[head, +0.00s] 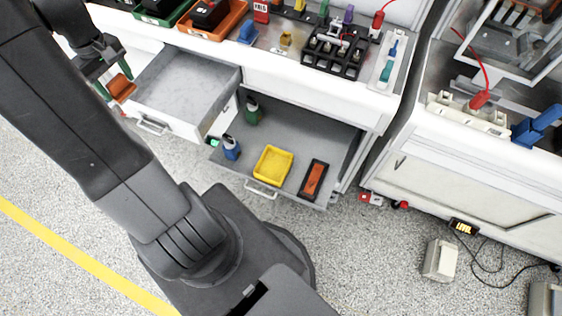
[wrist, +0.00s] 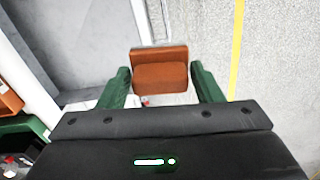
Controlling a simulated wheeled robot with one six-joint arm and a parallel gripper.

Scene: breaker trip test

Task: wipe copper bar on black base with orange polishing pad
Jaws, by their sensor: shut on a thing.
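My gripper (head: 113,82) is at the upper left in the head view, near the left side of the open upper drawer. Its green fingers are shut on the orange polishing pad (head: 121,88). The pad also shows as a brown-orange block between the fingertips in the wrist view (wrist: 160,78). The copper bar (head: 315,179) is a reddish-orange strip on a black base (head: 305,191). It lies in the open lower drawer, at the right near the front, well away from my gripper. The wrist view does not show the bar.
The upper drawer (head: 187,88) is open and looks empty. The lower drawer (head: 291,131) also holds a yellow tray (head: 273,163), a blue bottle (head: 231,147) and a green bottle (head: 252,110). The bench top above is crowded. A grey box (head: 440,260) and cables lie on the floor at right.

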